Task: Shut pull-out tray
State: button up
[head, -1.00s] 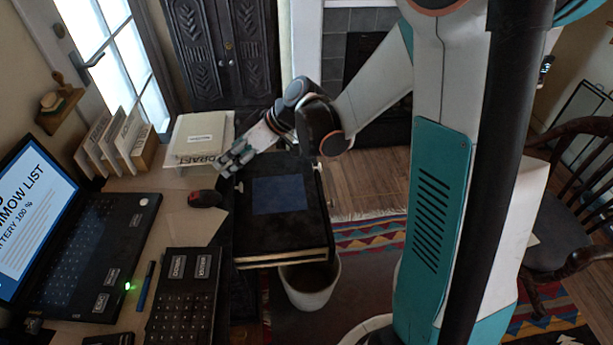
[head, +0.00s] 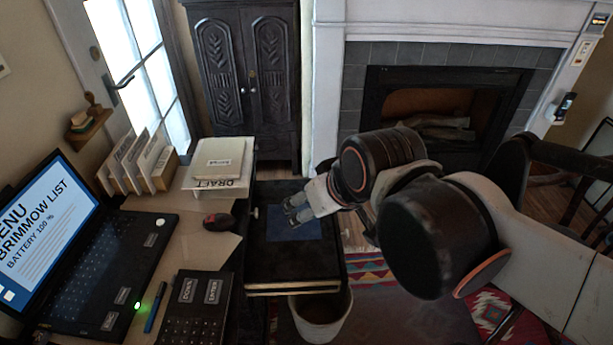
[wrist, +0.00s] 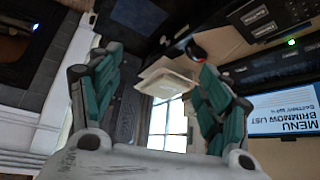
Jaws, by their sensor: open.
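The pull-out tray (head: 300,262) is a dark, flat drawer with a blue sheet (head: 295,231) on it. It sticks out to the right from under the desk in the head view, with its light edge facing front. My gripper (head: 290,208) hangs over the tray's far part, above the blue sheet, with its fingers pointing left toward the desk. The fingers stand apart with nothing between them, as the wrist view (wrist: 160,100) also shows. Whether the fingers touch the tray cannot be told. My forearm hides part of the area right of the tray.
On the desk (head: 205,250) are a laptop (head: 105,250), a red-black mouse (head: 219,221), a keypad (head: 195,305), a blue pen (head: 155,312) and a stack of papers (head: 220,165). A white bin (head: 321,318) stands on the floor below the tray. A fireplace (head: 445,100) is behind.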

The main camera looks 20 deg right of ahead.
aim_at(275, 252)
jog(key=k+l+u, duration=0.1)
jog(key=l, duration=0.3)
jog(key=k+l, duration=0.15)
jog(key=l, duration=0.3)
jog(key=k+l+u, duration=0.15)
jog(key=l, duration=0.25)
jog(key=k+l+u, duration=0.1)
jog(key=l, duration=0.3)
